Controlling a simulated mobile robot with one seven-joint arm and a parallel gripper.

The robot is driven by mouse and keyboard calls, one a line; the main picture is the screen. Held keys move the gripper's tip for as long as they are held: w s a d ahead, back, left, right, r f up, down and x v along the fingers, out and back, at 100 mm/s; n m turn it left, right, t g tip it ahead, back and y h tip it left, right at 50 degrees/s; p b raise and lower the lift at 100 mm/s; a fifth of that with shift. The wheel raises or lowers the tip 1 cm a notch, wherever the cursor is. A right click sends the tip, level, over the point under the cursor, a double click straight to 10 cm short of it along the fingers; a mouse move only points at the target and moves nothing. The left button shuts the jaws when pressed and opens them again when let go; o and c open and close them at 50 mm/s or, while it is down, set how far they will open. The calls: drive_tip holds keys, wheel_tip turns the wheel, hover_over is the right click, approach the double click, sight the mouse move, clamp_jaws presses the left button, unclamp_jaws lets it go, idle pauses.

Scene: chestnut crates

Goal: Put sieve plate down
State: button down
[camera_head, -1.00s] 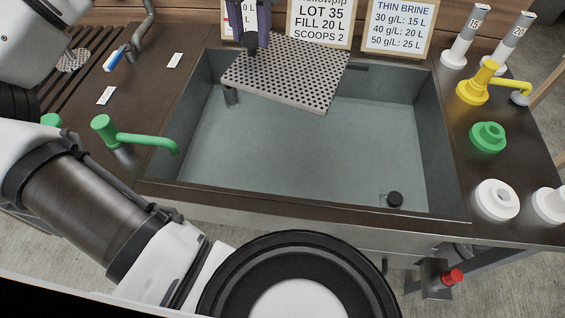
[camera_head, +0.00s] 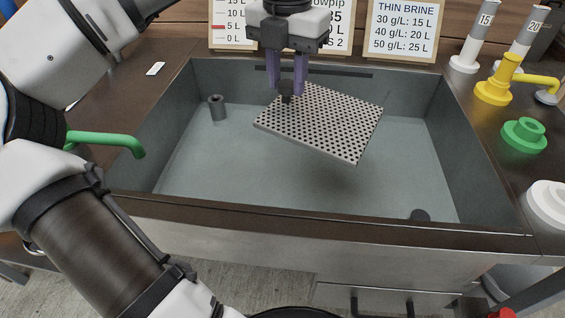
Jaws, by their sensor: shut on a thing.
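The sieve plate (camera_head: 325,122) is a grey square plate full of small holes, with a dark knob on its upper left part. My gripper (camera_head: 287,92) has purple fingers and is shut on the knob. The plate hangs slightly tilted inside the outline of the sink basin (camera_head: 230,160), with a faint shadow on the basin floor below it. It looks clear of the floor; its exact height I cannot tell.
A grey upright post (camera_head: 217,107) stands at the basin's left. A green tap (camera_head: 110,141) reaches over the left rim. A yellow tap (camera_head: 497,85) and green knob (camera_head: 524,134) stand on the right counter. Signs (camera_head: 402,27) line the back.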

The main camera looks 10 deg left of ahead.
sight(285, 101)
wheel_tip(285, 101, down, 17)
drive_tip(key=b, duration=0.3)
drive_tip(key=shift+f, duration=0.2)
drive_tip(key=c, duration=1.1)
unclamp_jaws()
drive_tip(key=shift+o, duration=0.2)
wheel_tip(285, 101, up, 12)
drive_tip(key=shift+a+p, duration=0.1)
drive_tip(key=shift+p, duration=1)
